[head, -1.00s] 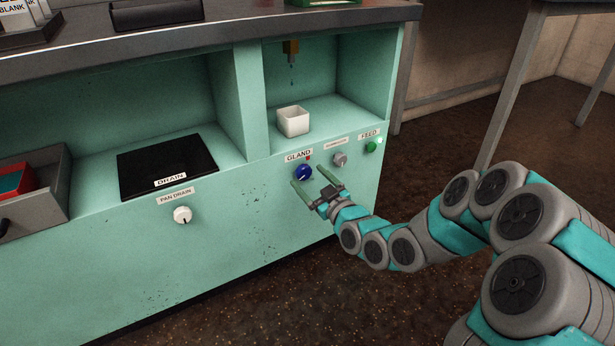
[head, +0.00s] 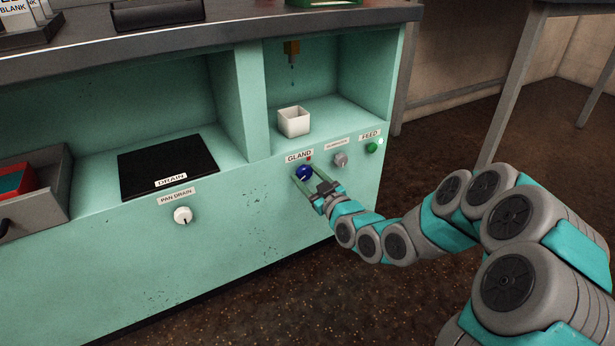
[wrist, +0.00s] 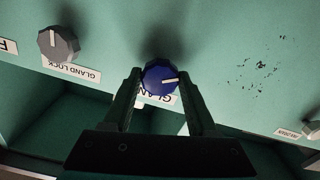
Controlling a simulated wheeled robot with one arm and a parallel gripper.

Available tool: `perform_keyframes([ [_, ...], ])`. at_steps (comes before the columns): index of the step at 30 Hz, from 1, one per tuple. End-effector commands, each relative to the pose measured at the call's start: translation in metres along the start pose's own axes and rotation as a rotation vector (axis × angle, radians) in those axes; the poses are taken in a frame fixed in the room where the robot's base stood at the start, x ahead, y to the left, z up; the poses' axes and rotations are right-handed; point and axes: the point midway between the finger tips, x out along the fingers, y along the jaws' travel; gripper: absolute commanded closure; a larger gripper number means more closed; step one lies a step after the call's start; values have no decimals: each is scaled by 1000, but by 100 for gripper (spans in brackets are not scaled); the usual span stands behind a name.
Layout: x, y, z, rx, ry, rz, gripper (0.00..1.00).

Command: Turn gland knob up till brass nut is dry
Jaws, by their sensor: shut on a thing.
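The blue gland knob (head: 304,173) is on the front panel under the GLAND label. It also shows in the wrist view (wrist: 159,78), with a white pointer line on its face. My gripper (head: 308,177) has its two fingers on either side of the knob and is shut on it; in the wrist view the fingers (wrist: 160,88) flank it. The brass nut (head: 291,47) hangs at the top of the right bay. A dark drop (head: 292,83) shows below it, above a white square cup (head: 293,121).
A grey gland lock knob (head: 340,159) sits right of the blue knob, with a green feed button (head: 371,147) beyond it. The white pan drain knob (head: 183,215) is further left. A black drain plate (head: 168,166) lies in the left bay.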

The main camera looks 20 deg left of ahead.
Motion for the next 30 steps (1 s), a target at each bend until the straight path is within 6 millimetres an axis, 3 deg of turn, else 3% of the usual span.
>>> perform_keyframes([
  [2,0,0,0,0,0,-1,67],
  [10,0,0,0,0,0,-1,98],
  [20,0,0,0,50,0,-1,98],
  [30,0,0,0,284,-1,-1,98],
])
